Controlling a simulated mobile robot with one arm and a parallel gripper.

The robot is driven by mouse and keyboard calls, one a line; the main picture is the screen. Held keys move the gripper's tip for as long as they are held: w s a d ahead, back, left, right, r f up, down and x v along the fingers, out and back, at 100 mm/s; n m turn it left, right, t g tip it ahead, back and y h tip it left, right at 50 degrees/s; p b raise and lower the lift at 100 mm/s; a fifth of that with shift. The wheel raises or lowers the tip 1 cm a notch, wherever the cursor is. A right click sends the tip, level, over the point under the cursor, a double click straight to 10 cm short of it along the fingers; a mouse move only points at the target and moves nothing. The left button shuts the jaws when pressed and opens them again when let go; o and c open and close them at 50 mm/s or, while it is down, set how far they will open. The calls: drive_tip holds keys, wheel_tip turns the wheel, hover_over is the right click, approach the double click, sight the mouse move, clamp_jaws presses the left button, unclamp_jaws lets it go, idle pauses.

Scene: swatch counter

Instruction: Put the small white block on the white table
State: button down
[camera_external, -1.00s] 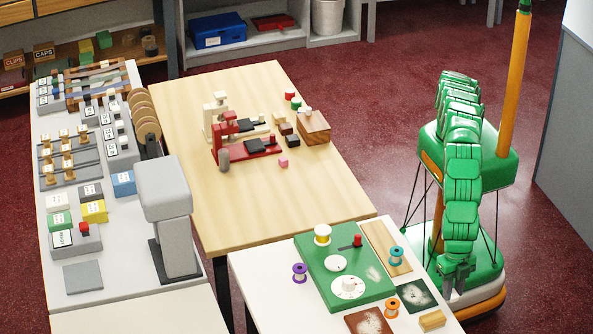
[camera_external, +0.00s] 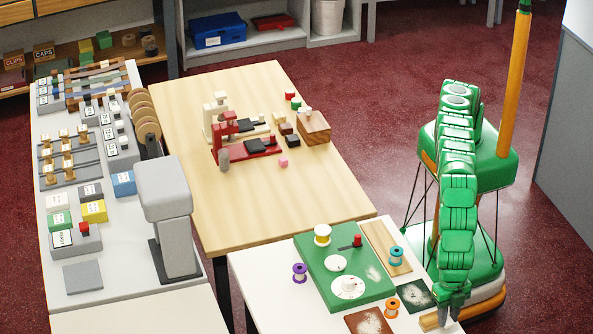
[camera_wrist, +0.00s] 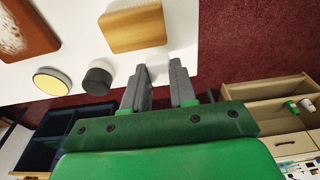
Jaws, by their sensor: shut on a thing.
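The white table (camera_external: 262,286) stands at the front of the external view, and its top and edge also show in the wrist view (camera_wrist: 80,45). My gripper (camera_external: 450,313) is low at the table's right front corner. In the wrist view my gripper (camera_wrist: 158,88) is shut on the small white block (camera_wrist: 157,71), which shows pale between the fingertips. The block is seen against the table's white edge, and I cannot tell whether it touches the tabletop. In the external view the fingers hide most or all of it.
A wooden block (camera_wrist: 132,27) lies close by the fingertips. A dark round thing (camera_wrist: 97,79) and a yellow-topped round one (camera_wrist: 52,82) are to the left in the wrist view. A green board (camera_external: 315,272) and spools, one orange (camera_external: 392,307), occupy the table. Its left front part is bare.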

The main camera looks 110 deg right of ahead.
drive_tip(key=shift+w+a+f, duration=0.15)
drive_tip(key=shift+a+f, duration=0.05)
drive_tip(key=shift+f, duration=0.25)
drive_tip(key=shift+f, duration=1.45)
drive_tip(key=shift+f, duration=0.15)
drive_tip(key=c, duration=0.9)
unclamp_jaws()
drive_tip(key=r, duration=0.3)
drive_tip(key=d+r, duration=0.1)
drive_tip(key=r, duration=0.5)
drive_tip(key=shift+d+r, duration=0.15)
drive_tip(key=shift+r, duration=0.45)
drive_tip(key=shift+d+r, duration=0.25)
drive_tip(key=shift+r, duration=0.65)
drive_tip(key=shift+r, duration=0.1)
